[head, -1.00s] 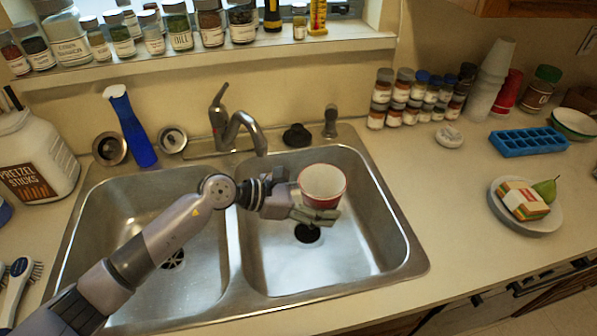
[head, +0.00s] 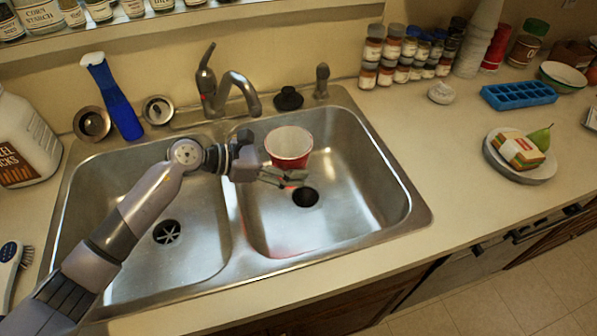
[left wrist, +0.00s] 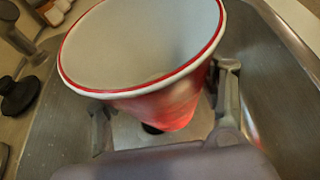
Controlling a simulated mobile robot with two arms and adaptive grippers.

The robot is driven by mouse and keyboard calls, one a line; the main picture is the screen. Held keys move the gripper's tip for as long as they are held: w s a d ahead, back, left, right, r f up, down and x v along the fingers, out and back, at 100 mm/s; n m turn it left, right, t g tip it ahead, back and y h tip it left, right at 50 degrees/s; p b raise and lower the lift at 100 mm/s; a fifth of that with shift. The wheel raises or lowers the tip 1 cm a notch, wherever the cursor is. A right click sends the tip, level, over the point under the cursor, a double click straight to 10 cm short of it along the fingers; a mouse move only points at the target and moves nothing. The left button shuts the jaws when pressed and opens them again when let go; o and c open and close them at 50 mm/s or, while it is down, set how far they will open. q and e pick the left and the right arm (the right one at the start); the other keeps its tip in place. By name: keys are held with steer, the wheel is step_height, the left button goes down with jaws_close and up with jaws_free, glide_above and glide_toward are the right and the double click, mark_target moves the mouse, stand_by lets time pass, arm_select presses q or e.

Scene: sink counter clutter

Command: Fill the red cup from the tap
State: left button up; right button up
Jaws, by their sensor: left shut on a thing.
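The red cup (head: 288,150) has a white inside and a red rim. It is upright over the right sink basin (head: 350,200), to the right of and below the tap's spout. In the left wrist view the cup (left wrist: 160,105) stands between my two fingers, and its inside looks empty. My left gripper (head: 284,176) is shut on the cup. The metal tap (head: 235,95) stands behind the sink divider, with its lever (head: 206,70) raised at the left. No water stream shows. My right gripper is not in view.
A black stopper (head: 288,98) lies behind the right basin. The right counter holds spice jars, a blue ice tray (head: 519,94) and a plate (head: 520,168) with a sandwich and pear.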

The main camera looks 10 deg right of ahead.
arm_select(q)
steer(key=w+a+f+b, duration=0.2)
steer(key=w+a+b, duration=0.4)
steer(key=w+b, duration=0.2)
steer(key=shift+a+f+b, duration=0.2)
steer(key=shift+f+b, duration=0.1)
steer(key=shift+b, duration=0.3)
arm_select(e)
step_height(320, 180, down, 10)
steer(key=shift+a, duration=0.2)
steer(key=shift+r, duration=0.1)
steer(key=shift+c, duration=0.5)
